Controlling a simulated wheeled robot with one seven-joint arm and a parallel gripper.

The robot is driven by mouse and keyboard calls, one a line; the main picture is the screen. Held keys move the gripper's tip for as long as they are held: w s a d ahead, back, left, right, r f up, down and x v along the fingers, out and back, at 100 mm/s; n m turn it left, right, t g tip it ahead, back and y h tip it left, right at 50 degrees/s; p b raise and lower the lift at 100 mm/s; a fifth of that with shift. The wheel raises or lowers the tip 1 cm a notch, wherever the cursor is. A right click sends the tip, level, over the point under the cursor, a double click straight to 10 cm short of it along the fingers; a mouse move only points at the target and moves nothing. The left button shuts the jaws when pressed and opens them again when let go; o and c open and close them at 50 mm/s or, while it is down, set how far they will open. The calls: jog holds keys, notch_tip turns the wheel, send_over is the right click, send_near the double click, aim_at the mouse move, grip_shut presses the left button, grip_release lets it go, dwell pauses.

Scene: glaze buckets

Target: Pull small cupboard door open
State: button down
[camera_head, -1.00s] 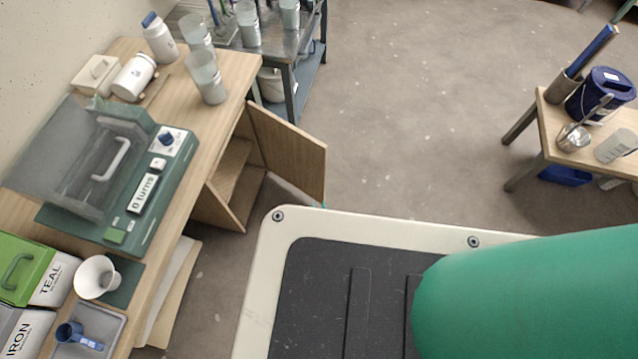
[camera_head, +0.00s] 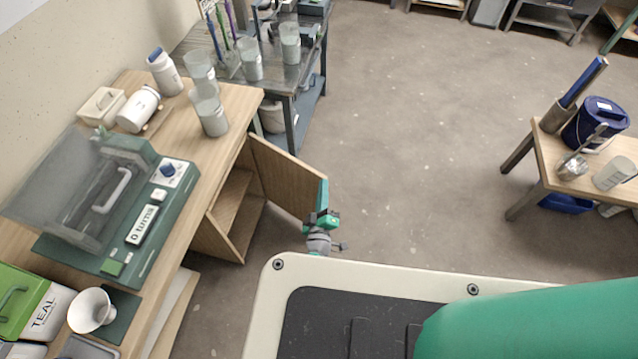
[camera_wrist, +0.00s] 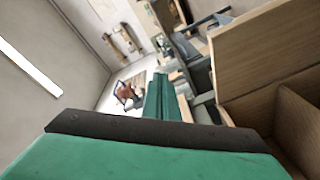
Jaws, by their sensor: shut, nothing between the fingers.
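The small cupboard door (camera_head: 285,175) is a light wooden panel below the bench. It stands swung well out from the cupboard (camera_head: 236,205), whose inner shelf shows. The door also appears at the upper right of the wrist view (camera_wrist: 268,52), with the cupboard's inside below it. My gripper (camera_head: 322,195) is at the door's free outer edge, its green fingers pointing up in the picture. It is shut and empty. The head view does not settle whether it touches the door. In the wrist view my green fingers (camera_wrist: 162,100) are together, left of the door.
The bench (camera_head: 232,108) carries a green device (camera_head: 130,215), jars and clear cups. A metal table (camera_head: 290,85) stands behind the door. A small wooden table (camera_head: 540,165) with a blue bucket (camera_head: 597,122) is at right. Floor between is clear.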

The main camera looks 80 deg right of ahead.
jog(key=s+d+r+n+g+y, duration=0.1)
jog(key=s+d+r+n+g, duration=0.1)
jog(key=d+r+n+g, duration=0.3)
jog(key=w+a+f+n+y, duration=0.75)
jog(key=w+n+y, duration=0.2)
jog(key=n, duration=0.45)
jog(key=s+d+f, duration=0.5)
jog(key=d+f, duration=0.2)
jog(key=d, duration=0.3)
jog(key=shift+d+f+g+h, duration=0.3)
jog(key=shift+d+h, duration=0.1)
jog(key=shift+h, duration=0.05)
